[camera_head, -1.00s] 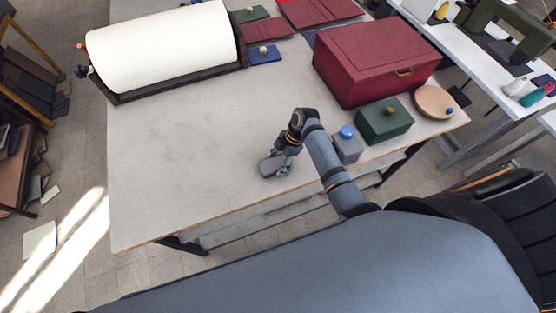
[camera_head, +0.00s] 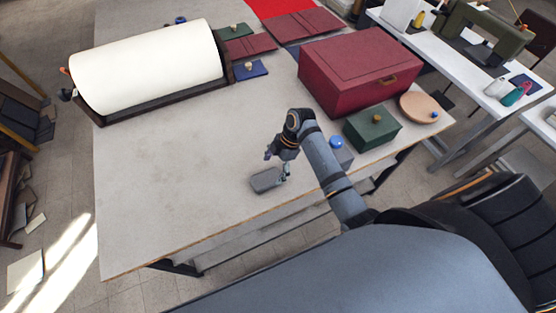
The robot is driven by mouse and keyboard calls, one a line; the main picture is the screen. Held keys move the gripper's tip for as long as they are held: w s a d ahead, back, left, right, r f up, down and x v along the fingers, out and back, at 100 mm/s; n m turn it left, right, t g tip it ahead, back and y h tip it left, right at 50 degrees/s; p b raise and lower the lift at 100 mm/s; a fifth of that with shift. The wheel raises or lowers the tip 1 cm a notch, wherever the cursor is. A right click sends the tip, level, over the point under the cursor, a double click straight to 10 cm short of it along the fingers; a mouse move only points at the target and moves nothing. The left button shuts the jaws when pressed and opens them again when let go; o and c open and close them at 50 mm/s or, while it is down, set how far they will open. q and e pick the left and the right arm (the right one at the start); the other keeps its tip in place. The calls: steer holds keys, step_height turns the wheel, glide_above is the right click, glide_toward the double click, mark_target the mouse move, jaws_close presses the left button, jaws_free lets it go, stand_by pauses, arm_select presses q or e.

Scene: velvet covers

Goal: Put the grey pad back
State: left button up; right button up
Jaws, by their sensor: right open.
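The grey pad (camera_head: 265,181) lies flat on the pale table (camera_head: 180,185), near its front edge. My right gripper (camera_head: 278,167) is open beside and just above the pad, at its right end. One finger is close to the pad's right end; I cannot tell if it touches. The other finger is up and to the left, clear of the pad. A grey box with a blue knob (camera_head: 341,155) stands to the right, partly hidden behind my right arm. My left gripper is not in view.
A green box (camera_head: 371,132), a large dark red box (camera_head: 359,75) and a round tan disc (camera_head: 420,108) stand at the right. A white roll (camera_head: 150,68) on a dark stand is at the back left. The table's middle and left are clear.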

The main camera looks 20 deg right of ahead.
steer(key=b+v, duration=0.1)
steer(key=v, duration=0.6)
steer(key=shift+r, duration=0.2)
steer(key=shift+d, duration=0.1)
steer(key=s+d+f+m+t+h, duration=0.1)
steer(key=s+d+m+t+h, duration=0.15)
steer(key=s+m, duration=0.55)
steer(key=s+d+f+m+t+h, duration=0.1)
steer(key=s+d+m+h, duration=0.2)
steer(key=s+m, duration=0.5)
step_height(320, 180, down, 31)
steer(key=d+m+b, duration=0.2)
steer(key=b, duration=0.4)
steer(key=s+d+f+g+b, duration=0.1)
steer(key=s+f+b, duration=0.3)
steer(key=s+f, duration=1.5)
steer(key=shift+d+f+g+b, duration=0.35)
steer(key=shift+f+g, duration=0.2)
steer(key=shift+f, duration=0.3)
